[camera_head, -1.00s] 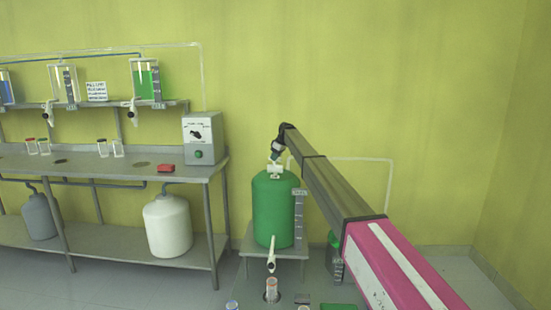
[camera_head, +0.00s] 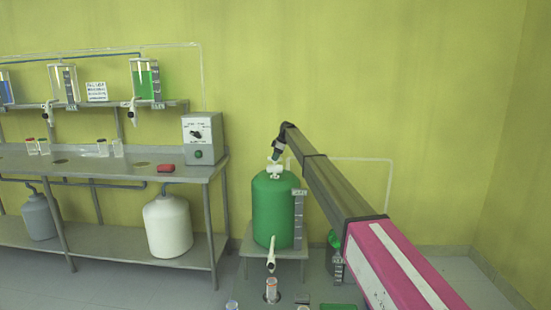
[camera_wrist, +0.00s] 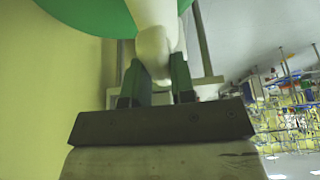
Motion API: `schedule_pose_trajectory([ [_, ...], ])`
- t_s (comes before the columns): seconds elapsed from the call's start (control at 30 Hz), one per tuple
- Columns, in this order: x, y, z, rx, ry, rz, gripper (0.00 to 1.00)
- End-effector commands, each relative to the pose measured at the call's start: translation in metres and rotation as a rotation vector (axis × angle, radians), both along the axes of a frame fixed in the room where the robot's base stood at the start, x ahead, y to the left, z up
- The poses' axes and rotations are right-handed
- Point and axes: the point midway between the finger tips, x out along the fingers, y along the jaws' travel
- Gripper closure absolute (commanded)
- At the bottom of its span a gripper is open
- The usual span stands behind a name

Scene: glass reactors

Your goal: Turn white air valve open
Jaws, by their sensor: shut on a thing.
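The white air valve (camera_head: 275,171) sits on top of the green tank (camera_head: 273,212). My gripper (camera_head: 277,158) reaches down to it from above at the end of my arm. In the wrist view the two dark green fingers of my gripper (camera_wrist: 156,85) stand on either side of the white valve part (camera_wrist: 153,45) and are shut on it. The green tank also shows at the top of the wrist view (camera_wrist: 85,14). The exact angle of the valve handle is hard to make out, as the gripper partly hides it.
The tank stands on a small metal stand (camera_head: 290,252). A white spigot (camera_head: 271,253) hangs at its front above a small vial (camera_head: 271,289). A metal bench (camera_head: 120,178) with a grey control box (camera_head: 204,138) stands to the left. A white pipe (camera_head: 390,185) runs along the wall.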

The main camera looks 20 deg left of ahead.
Motion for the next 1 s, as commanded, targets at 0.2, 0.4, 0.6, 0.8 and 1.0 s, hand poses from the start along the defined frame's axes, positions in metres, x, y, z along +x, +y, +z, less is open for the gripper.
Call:
schedule_pose_trajectory([
  [0.2,0.000,0.000,0.000,-0.001,-0.002,0.004,1.00],
  [0.4,0.000,0.000,0.000,-0.001,-0.001,0.002,0.51],
  [0.6,0.000,0.000,0.000,-0.001,-0.001,0.001,0.51],
  [0.8,0.001,-0.004,0.010,-0.001,-0.002,0.001,0.51],
  [1.0,0.004,-0.015,0.036,0.001,-0.002,0.000,0.51],
])
